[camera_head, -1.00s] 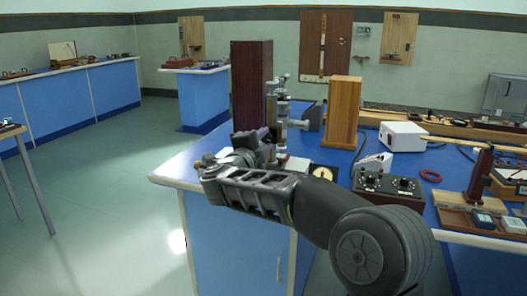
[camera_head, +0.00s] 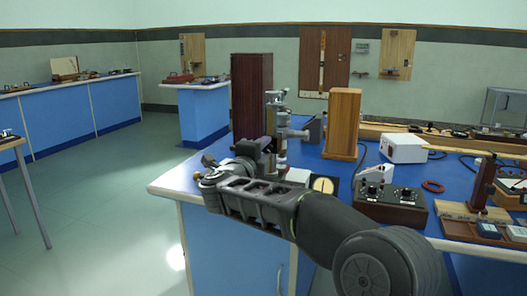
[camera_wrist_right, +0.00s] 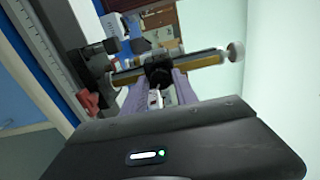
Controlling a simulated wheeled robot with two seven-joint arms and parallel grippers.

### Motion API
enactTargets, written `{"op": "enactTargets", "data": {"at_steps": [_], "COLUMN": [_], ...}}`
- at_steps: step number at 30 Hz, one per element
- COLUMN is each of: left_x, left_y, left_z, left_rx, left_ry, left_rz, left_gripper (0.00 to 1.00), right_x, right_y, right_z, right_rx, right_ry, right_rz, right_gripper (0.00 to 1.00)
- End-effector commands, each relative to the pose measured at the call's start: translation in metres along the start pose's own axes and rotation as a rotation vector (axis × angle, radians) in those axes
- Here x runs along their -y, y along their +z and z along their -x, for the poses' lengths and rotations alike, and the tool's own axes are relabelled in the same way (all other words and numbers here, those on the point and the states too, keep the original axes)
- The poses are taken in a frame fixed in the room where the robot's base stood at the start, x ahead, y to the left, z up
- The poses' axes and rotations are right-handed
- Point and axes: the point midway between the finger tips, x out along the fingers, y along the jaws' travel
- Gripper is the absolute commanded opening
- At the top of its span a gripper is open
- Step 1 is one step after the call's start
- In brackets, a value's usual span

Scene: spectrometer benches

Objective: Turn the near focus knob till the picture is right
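The microscope (camera_head: 281,125), a grey metal upright instrument, stands on the blue bench (camera_head: 170,183) near its left end. My right gripper (camera_head: 266,150) is at its left side in the head view and covers part of it. In the right wrist view, a black round knob (camera_wrist_right: 158,72) on the microscope lies between the purple fingertips of my right gripper (camera_wrist_right: 162,82). The fingertips reach to both sides of the knob, but whether they press on it is not clear. The brass tube (camera_wrist_right: 200,62) with a pale end runs across behind the knob. My left gripper is not in view.
A dark wooden box (camera_head: 252,95) and a lighter wooden block (camera_head: 342,123) stand close to the microscope.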

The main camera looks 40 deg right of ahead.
Motion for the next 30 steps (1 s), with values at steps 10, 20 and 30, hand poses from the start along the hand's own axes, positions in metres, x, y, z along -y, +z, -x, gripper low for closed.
{"op": "enactTargets", "data": {"at_steps": [10, 20, 30], "left_x": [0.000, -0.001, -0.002], "left_y": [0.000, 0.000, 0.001], "left_z": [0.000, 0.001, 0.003], "left_rx": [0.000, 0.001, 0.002], "left_ry": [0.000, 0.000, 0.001], "left_rz": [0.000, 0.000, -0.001], "left_gripper": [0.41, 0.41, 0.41], "right_x": [0.000, 0.001, 0.001], "right_y": [0.000, 0.001, 0.000], "right_z": [0.000, 0.016, 0.069], "right_rx": [0.000, 0.003, 0.002], "right_ry": [-0.001, 0.000, -0.001], "right_rz": [0.001, 0.000, 0.001], "right_gripper": [0.52, 0.52, 0.52]}}
